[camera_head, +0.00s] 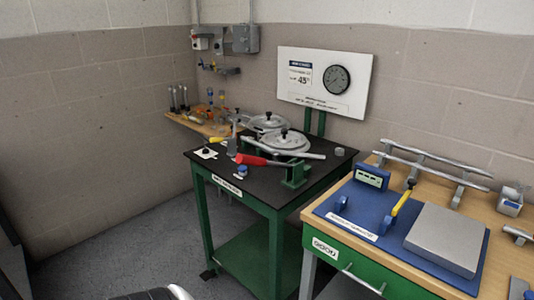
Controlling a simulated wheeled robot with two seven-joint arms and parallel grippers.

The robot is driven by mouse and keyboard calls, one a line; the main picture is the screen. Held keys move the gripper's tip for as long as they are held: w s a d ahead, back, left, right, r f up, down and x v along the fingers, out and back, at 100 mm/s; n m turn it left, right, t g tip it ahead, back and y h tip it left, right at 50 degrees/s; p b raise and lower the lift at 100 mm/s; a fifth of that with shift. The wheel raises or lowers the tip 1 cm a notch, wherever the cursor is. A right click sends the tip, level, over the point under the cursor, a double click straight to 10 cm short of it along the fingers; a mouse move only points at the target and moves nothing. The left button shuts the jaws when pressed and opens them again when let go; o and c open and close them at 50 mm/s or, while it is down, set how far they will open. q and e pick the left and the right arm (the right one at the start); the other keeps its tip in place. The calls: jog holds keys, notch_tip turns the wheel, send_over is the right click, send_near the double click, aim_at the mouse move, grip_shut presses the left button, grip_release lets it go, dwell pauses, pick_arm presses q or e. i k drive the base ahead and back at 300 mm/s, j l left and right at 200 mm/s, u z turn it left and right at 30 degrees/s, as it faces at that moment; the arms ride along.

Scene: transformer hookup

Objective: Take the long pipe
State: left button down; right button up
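A long grey pipe (437,157) lies at the back of the wooden bench on the right, near the wall. It seems to rest on grey stands that raise it above the bench top. A second, lower grey bar (425,172) runs along the same stands, and I cannot tell whether it is a separate pipe. Neither of my grippers shows in this view.
The wooden bench (513,262) carries a blue mat (336,222) with a flat grey block (447,238) and a yellow-handled tool (402,203). A black-topped green table (270,199) left of it holds lidded pots (284,140) and a red-handled lever (252,160).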

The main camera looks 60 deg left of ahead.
aim_at(269, 149)
jog(key=u, duration=1.7)
jog(key=i+j+z, duration=0.1)
jog(key=j, duration=0.25)
jog(key=i+j+z, duration=0.1)
jog(key=i+j, duration=0.15)
jog(key=i+j+z, duration=0.1)
jog(key=j, duration=0.4)
jog(key=i+j+z, duration=0.1)
jog(key=j, duration=0.3)
jog(key=i+j+z, duration=0.1)
jog(key=i+j, duration=0.15)
jog(key=j, duration=0.15)
jog(key=i+j+z, duration=0.1)
jog(key=j, duration=0.3)
jog(key=i+j+z, duration=0.1)
jog(key=j, duration=0.35)
jog(key=i+j+z, duration=0.1)
jog(key=j, duration=0.3)
